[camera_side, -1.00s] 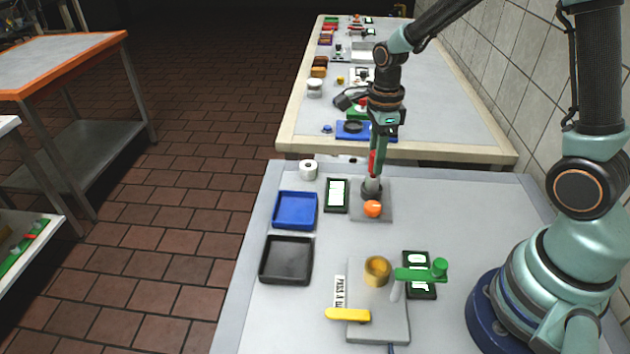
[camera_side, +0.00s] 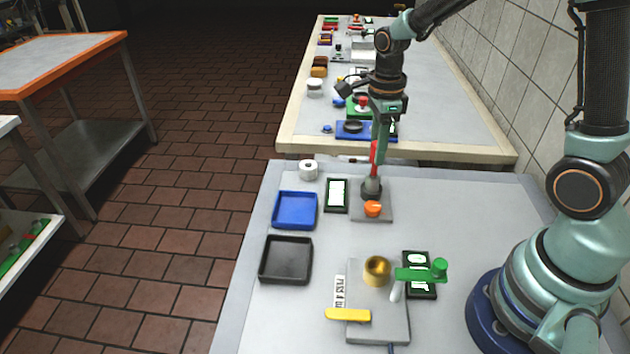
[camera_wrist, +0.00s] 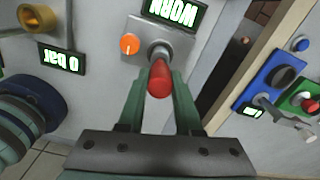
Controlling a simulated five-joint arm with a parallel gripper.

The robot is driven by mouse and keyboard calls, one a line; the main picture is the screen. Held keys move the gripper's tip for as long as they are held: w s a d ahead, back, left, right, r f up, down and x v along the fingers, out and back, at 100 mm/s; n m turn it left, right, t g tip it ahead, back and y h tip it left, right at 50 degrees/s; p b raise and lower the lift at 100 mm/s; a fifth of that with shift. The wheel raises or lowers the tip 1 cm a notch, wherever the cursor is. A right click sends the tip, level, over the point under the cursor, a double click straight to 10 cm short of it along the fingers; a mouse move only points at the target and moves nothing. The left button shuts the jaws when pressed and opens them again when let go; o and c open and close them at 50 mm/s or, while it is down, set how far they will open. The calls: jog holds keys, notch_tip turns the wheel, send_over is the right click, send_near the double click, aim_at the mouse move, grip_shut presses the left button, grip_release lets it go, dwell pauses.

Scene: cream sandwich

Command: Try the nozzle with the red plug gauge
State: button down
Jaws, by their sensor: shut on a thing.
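My gripper (camera_side: 377,150) is shut on the red plug gauge (camera_side: 374,153), which hangs upright with its grey lower end downward. The gauge's red handle also shows between my fingers in the wrist view (camera_wrist: 159,80). The grey nozzle (camera_side: 371,190) stands on a small grey plate beside an orange knob (camera_side: 372,208). The gauge is directly over the nozzle; I cannot tell whether its tip is still inside. The display (camera_side: 336,194) beside the plate reads "WORN", upside down in the wrist view (camera_wrist: 175,12).
A blue tray (camera_side: 296,228) and a black tray (camera_side: 262,259) lie to the left. In front are a brass cup (camera_side: 377,270), a green lever (camera_side: 422,273), a yellow bar (camera_side: 347,315) and a "0 bar" display (camera_wrist: 62,59). A white roll (camera_side: 308,169) stands behind.

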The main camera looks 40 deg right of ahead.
jog(key=shift+r, duration=2.35)
